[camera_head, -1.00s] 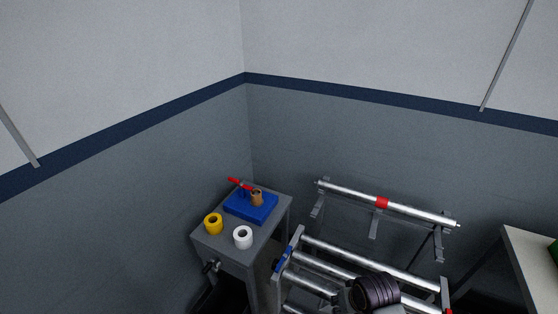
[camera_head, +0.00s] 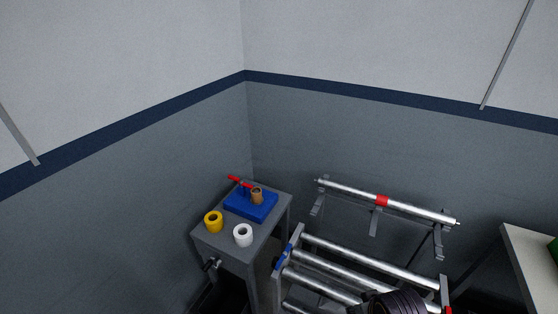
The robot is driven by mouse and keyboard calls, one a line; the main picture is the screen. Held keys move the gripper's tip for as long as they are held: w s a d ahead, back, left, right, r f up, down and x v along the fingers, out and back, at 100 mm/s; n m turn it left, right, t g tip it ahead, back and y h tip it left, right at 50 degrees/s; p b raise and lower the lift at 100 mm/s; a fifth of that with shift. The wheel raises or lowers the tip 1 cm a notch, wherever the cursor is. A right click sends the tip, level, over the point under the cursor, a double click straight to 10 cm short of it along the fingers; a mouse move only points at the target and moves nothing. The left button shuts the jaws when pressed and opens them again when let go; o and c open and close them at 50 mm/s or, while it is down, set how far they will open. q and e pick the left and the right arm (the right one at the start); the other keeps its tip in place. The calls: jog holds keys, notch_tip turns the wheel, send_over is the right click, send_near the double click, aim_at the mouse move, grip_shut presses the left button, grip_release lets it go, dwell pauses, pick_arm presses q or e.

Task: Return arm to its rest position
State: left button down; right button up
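Part of my own arm, a dark ribbed joint, shows at the bottom edge, in front of the pipe rack. Which arm it belongs to I cannot tell. Neither gripper is in view, so what they hold is hidden. No other part of an arm is clearly visible.
A small grey table (camera_head: 262,238) in the corner holds a blue block (camera_head: 240,206) with a red-handled fitting (camera_head: 256,195), a yellow roll (camera_head: 213,222) and a white roll (camera_head: 243,235). A rack of metal pipes (camera_head: 350,267) stands right of it. A pale tabletop (camera_head: 528,262) is at far right.

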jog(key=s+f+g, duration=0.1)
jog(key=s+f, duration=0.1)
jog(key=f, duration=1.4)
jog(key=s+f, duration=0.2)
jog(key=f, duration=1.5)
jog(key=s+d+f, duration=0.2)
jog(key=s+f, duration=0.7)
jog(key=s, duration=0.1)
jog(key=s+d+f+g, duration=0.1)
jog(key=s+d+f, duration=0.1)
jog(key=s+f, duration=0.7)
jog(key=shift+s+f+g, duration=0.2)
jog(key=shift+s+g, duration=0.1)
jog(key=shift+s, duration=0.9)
